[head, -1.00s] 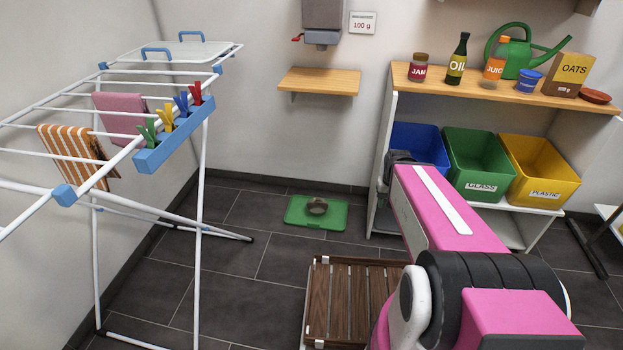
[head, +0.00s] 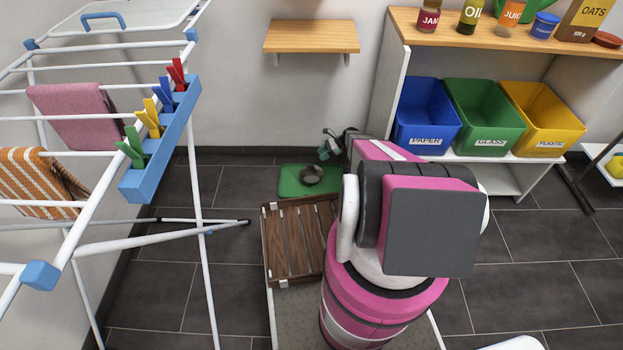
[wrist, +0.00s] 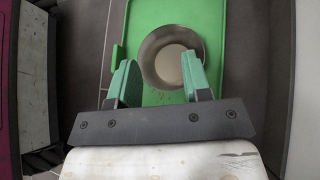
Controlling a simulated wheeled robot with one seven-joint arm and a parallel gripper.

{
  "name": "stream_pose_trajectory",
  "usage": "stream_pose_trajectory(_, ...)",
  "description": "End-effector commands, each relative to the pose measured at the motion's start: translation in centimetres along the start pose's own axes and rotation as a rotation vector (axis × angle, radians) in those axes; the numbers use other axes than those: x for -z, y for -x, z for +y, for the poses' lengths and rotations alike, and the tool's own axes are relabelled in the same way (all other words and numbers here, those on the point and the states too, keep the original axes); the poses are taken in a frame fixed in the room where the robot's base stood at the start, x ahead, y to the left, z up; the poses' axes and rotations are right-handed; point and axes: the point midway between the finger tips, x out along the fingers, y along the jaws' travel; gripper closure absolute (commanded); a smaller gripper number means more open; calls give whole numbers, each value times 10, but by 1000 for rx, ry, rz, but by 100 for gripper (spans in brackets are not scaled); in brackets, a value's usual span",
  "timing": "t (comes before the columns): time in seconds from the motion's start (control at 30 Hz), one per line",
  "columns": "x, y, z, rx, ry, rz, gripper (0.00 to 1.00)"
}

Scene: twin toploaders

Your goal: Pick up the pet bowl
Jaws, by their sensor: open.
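The pet bowl (head: 311,174) is a round metal bowl on a green mat (head: 290,188) on the floor. In the wrist view the bowl (wrist: 170,57) lies just beyond my fingertips, and the green mat (wrist: 207,14) spreads under and around it. My gripper (wrist: 158,80) is open, with its two green fingers apart and nothing seen between them but mat and part of the bowl's near edge. I cannot tell how high the fingers are above the mat.
A slatted wooden tray (head: 296,240) lies in front of the mat. A drying rack (head: 200,215) stands at the left. A white shelf (head: 388,75) with blue, green and yellow bins (head: 545,120) stands at the right. A wooden wall shelf (head: 311,36) hangs above the mat.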

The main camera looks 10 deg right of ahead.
Motion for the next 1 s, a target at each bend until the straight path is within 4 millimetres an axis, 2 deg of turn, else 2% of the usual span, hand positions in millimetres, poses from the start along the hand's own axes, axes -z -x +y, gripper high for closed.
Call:
stream_pose_trajectory(0.03,34,-5,-25,15,-75,-52,56)
stream_pose_trajectory(0.1,59,-9,-38,32,-163,-115,56)
stream_pose_trajectory(0.2,83,-12,-49,45,-249,-178,56)
stream_pose_trajectory(0.3,95,-14,-54,52,-296,-213,56)
stream_pose_trajectory(0.4,98,-19,-55,53,-313,-226,56)
stream_pose_trajectory(0.73,91,-45,-54,53,-313,-226,56)
stream_pose_trajectory(1.0,82,-81,-53,52,-312,-224,56)
